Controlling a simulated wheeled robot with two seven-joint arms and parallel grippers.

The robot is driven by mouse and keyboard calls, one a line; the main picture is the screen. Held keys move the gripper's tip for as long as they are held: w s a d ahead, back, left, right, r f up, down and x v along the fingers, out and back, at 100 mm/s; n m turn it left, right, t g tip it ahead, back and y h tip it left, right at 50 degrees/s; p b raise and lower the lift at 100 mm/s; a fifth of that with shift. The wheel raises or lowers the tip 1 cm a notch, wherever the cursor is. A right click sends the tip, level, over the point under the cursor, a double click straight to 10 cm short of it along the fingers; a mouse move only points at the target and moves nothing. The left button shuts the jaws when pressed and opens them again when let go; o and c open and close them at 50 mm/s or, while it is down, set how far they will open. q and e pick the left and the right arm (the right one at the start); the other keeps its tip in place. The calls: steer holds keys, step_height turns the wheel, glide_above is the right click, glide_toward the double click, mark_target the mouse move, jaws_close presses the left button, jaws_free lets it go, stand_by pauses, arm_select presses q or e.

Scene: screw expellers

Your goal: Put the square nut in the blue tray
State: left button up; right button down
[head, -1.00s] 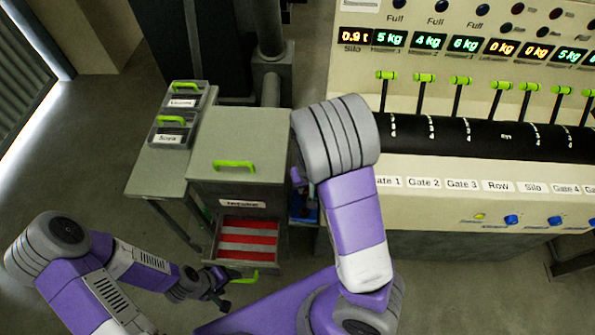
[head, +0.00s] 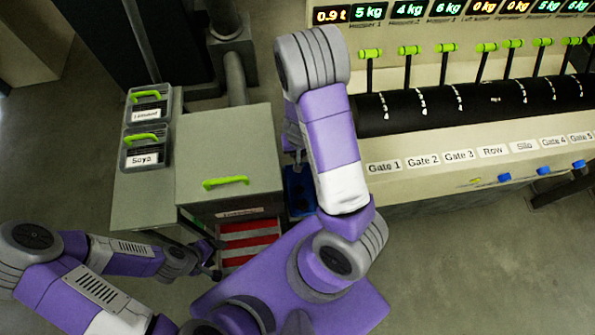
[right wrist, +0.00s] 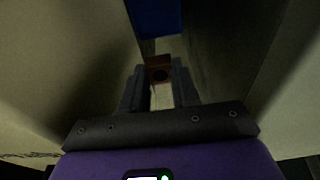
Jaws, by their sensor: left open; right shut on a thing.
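In the right wrist view my right gripper (right wrist: 159,78) is shut on the square nut (right wrist: 158,69), a small rusty-brown block with a dark round hole, held at the fingertips. The blue tray (right wrist: 154,17) shows as a blue patch at the top of that view, beyond the nut. In the head view the blue tray (head: 298,188) lies low between the cabinet and the machine, partly covered by my right arm.
The grey cabinet (head: 232,150) has a green handle on top and an open drawer (head: 250,236) with red and white stripes. Two labelled bins, including Soya (head: 145,148), stand left. The machine with gate levers (head: 440,140) fills the right. The gap between is narrow.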

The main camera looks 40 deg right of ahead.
steer(key=b, duration=0.7)
glide_above(297, 175)
steer(key=f, duration=1.2)
steer(key=shift+s+f, duration=0.15)
steer(key=shift+s, duration=0.15)
steer(key=shift+f+b, duration=1.4)
steer(key=shift+f, duration=1.35)
steer(key=shift+r, duration=0.15)
steer(key=c, duration=1.3)
jaws_free()
steer(key=shift+f, duration=0.2)
steer(key=o, duration=0.4)
steer(key=shift+o, duration=0.2)
steer(key=shift+r, duration=0.1)
step_height(297, 175, up, 12)
steer(key=s+p, duration=0.1)
steer(key=p, duration=0.5)
steer(key=shift+s+a+p, duration=0.3)
steer(key=shift+a+p, duration=0.1)
steer(key=shift+a, duration=0.05)
